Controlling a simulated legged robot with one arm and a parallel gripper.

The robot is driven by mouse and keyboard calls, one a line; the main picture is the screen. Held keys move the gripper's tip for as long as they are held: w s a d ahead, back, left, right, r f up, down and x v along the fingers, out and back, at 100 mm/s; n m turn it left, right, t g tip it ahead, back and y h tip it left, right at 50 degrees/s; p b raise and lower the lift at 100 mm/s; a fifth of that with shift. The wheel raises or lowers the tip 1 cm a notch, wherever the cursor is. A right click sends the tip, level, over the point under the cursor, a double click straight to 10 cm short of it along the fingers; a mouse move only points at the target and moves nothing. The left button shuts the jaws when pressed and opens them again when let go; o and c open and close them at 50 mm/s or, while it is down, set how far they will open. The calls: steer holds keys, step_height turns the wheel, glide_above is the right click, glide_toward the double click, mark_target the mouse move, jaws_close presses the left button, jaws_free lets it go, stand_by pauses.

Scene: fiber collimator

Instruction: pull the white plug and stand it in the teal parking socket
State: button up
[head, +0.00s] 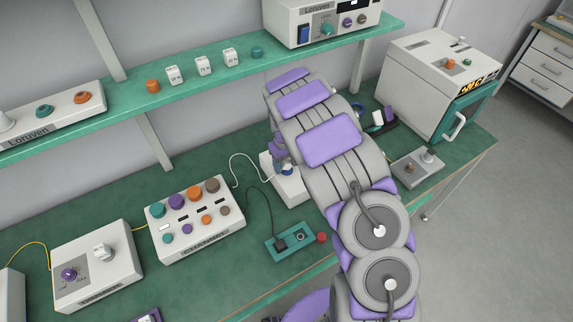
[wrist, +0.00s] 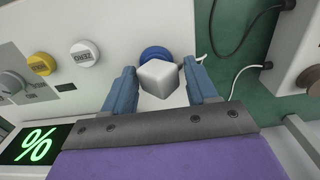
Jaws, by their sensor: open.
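The white plug (wrist: 162,80) shows as a white block between the two blue fingers of my gripper (wrist: 162,88) in the wrist view. The jaws are open, one finger on each side of it; I cannot tell whether either touches. Behind the plug is a round blue collar (wrist: 155,53) on a white instrument (wrist: 110,20). In the head view my arm largely hides the plug and gripper, above a white box (head: 290,190). A teal block (head: 279,249), which looks like the parking socket, lies near the bench's front edge, with a dark round opening (head: 301,237) and a black plug (head: 281,244).
A red knob (head: 321,237) sits just right of the teal block. A panel with coloured knobs (head: 197,220) stands left of the white box. A white cable (head: 235,165) and a dark cable (head: 268,205) lie on the green bench. A grey box (head: 417,168) stands right of my arm.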

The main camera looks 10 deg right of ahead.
mark_target(286, 161)
stand_by(0.5)
jaws_close()
stand_by(0.5)
stand_by(0.4)
steer(key=shift+r, duration=0.15)
stand_by(0.6)
steer(key=shift+r+p, duration=1.1)
steer(key=shift+r, duration=1.75)
